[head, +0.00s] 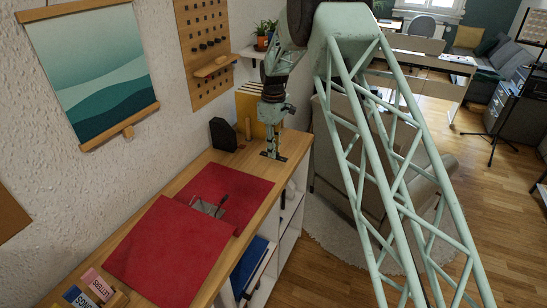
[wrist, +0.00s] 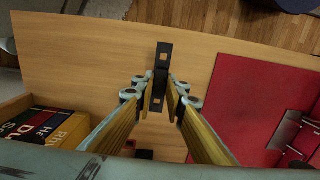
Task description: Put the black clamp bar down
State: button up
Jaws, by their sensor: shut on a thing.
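The black clamp bar (wrist: 163,60) is a narrow dark strip with square holes. In the wrist view it stands lengthwise between the fingertips of my gripper (wrist: 161,97), which is shut on its middle. In the head view my gripper (head: 271,149) points down at the far end of the wooden cabinet top. The bar (head: 281,158) shows there as a dark strip under the fingers, at or very close to the wood. I cannot tell whether it touches.
An open red binder (head: 164,255) with a metal clip lies nearer on the cabinet top (head: 189,168). A black block (head: 223,134) and a yellow file (head: 256,109) stand by the wall. Books (wrist: 47,127) show at left in the wrist view. Bare wood surrounds the bar.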

jog(key=shift+w+f, duration=0.15)
jog(key=shift+f, duration=1.65)
jog(key=shift+f+b, duration=0.2)
jog(key=shift+b, duration=0.1)
jog(key=o, duration=0.7)
jog(key=shift+o, duration=0.2)
jog(key=shift+r, duration=0.2)
jog(key=shift+r+p, duration=0.6)
jog(key=shift+r, duration=5.4)
jog(key=shift+r, duration=0.1)
